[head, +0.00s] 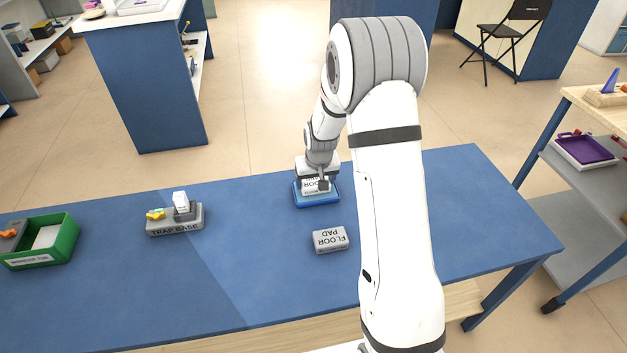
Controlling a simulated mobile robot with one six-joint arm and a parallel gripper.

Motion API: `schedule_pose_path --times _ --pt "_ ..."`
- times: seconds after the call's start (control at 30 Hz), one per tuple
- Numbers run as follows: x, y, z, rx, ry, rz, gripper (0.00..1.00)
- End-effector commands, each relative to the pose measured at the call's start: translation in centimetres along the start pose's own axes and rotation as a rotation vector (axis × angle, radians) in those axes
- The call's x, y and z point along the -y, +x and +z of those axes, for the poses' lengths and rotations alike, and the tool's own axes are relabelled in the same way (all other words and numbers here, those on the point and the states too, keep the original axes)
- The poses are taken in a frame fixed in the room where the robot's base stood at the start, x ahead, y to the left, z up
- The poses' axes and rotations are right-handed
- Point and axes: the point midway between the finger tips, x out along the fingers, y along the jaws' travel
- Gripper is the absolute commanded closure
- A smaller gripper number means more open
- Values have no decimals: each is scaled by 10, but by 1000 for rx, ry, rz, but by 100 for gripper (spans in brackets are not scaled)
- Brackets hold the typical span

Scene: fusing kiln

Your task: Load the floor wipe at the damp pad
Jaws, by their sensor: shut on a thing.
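My gripper (322,184) points down at the blue damp pad (318,202) near the back middle of the table. It is shut on a pale block with a partly covered label that starts with FLOOR, which I take as the floor wipe (309,188). The wipe is over the pad; I cannot tell whether it touches it. My wrist and fingers hide part of both. A grey block labelled FLOOR PAD (330,239) lies in front of the damp pad, apart from it.
The blue table (260,260) has free room at the front. A grey TRAP BASE block (174,228) with a white piece and a yellow piece stands left. A green bin (66,243) is at the far left. A shelf (590,190) with a purple tray is at right.

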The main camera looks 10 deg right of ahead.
Motion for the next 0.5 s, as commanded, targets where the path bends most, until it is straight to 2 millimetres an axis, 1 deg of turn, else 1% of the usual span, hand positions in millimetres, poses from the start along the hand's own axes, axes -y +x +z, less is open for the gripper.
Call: schedule_pose_path --times 0.1,0.2,0.5 --pt "0 1 2 4 1 0 42" --pt "0 -2 1 4 1 0 42" --pt "0 -25 -6 1 0 0 42"
